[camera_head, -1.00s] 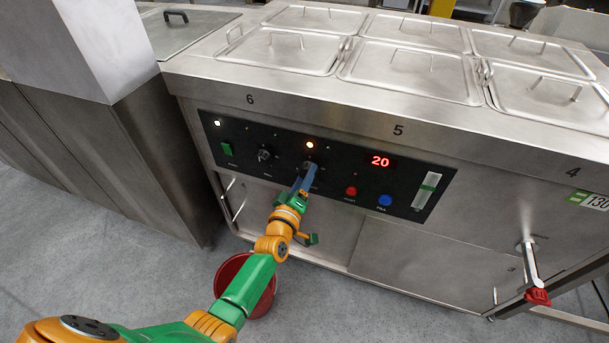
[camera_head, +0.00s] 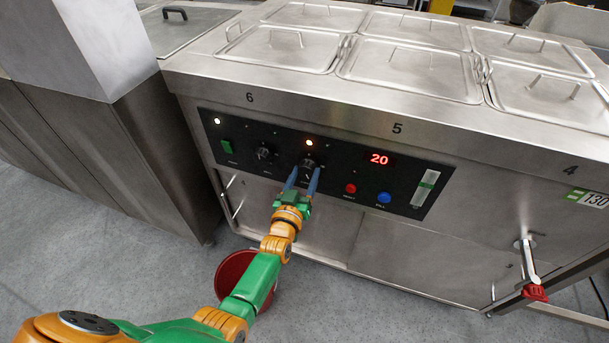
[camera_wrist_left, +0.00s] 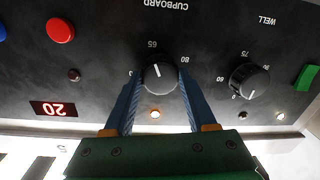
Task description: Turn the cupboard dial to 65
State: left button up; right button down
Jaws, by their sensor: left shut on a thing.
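The cupboard dial (camera_head: 308,162) is a black round knob in the middle of the black control panel (camera_head: 345,180). In the wrist view, where the panel appears upside down, the dial (camera_wrist_left: 158,77) has a white pointer mark that seems to point towards the printed 65. My left gripper (camera_head: 302,178) is shut on the cupboard dial, with one blue finger on each side of it. The fingers also show in the wrist view (camera_wrist_left: 157,90) and hide some scale marks. The red display (camera_head: 379,160) reads 20. My right gripper is not in view.
The well dial (camera_head: 264,152) and a green switch (camera_head: 227,147) are to the left of the cupboard dial. Red (camera_head: 350,188) and blue (camera_head: 384,197) buttons are to its right. A red bucket (camera_head: 232,270) stands on the floor below, behind my left arm.

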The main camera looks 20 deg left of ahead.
pick_arm(q)
jog(key=shift+m, duration=0.3)
dwell(0.4)
jog(key=o, duration=1.4)
jog(key=shift+s, duration=0.3)
jog(key=s+p, duration=0.2)
jog(key=s, duration=0.4)
jog(key=shift+s+d, duration=0.1)
jog(key=shift+s, duration=0.15)
